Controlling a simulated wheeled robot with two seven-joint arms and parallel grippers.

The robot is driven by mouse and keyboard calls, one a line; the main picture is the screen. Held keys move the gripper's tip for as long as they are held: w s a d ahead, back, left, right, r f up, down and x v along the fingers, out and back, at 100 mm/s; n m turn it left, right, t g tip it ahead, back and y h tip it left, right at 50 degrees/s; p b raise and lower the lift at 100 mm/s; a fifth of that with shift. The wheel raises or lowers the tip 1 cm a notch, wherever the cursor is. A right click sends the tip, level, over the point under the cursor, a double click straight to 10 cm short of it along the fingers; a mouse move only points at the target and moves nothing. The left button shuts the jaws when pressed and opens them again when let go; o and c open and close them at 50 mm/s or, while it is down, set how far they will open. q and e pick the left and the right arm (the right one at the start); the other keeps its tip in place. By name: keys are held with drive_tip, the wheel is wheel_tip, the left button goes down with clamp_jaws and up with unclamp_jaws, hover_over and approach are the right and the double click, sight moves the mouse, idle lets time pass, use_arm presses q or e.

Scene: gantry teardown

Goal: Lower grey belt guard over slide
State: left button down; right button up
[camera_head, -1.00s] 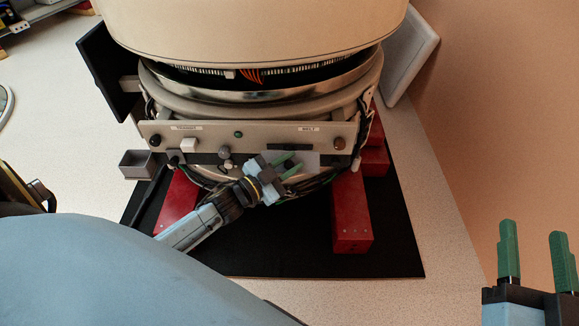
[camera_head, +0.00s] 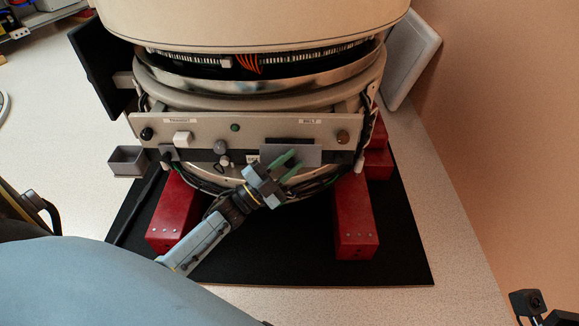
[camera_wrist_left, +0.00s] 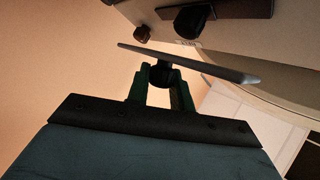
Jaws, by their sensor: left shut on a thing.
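The grey belt guard (camera_head: 308,156) is a flat plate in front of the panel's lower right part. My left gripper (camera_head: 290,166) is shut on it from below. In the left wrist view the guard (camera_wrist_left: 210,67) shows nearly edge-on, and the green fingers (camera_wrist_left: 161,88) grip a dark knob on its underside. A dark bar (camera_head: 290,141), perhaps the slide, shows just above the guard under the BELT label. The wrist view shows a dark bar (camera_wrist_left: 225,8) with a black knob (camera_wrist_left: 191,20), apart from the guard. My right gripper's fingers are out of view.
The panel (camera_head: 270,128) carries several knobs and a white switch (camera_head: 182,138). Cables hang below it. Red blocks (camera_head: 355,215) stand on a black mat (camera_head: 290,262). A small grey open box (camera_head: 128,160) sits at left.

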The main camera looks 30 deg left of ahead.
use_arm(q)
drive_tip(key=shift+w+a+f+m+h, duration=0.15)
drive_tip(key=shift+w+f+m+h, duration=0.1)
drive_tip(key=shift+m+h, duration=0.65)
drive_tip(key=shift+w+a+f+m+h, duration=0.2)
drive_tip(key=shift+m+h, duration=0.45)
drive_tip(key=shift+m, duration=0.6)
drive_tip(key=shift+w+a+f+m+h, duration=0.1)
drive_tip(key=shift+w+f+m+h, duration=0.2)
drive_tip(key=shift+m+h, duration=0.6)
drive_tip(key=shift+m, duration=0.35)
drive_tip(key=c, duration=1.3)
unclamp_jaws()
drive_tip(key=shift+o, duration=0.2)
drive_tip(key=shift+s+f, duration=0.1)
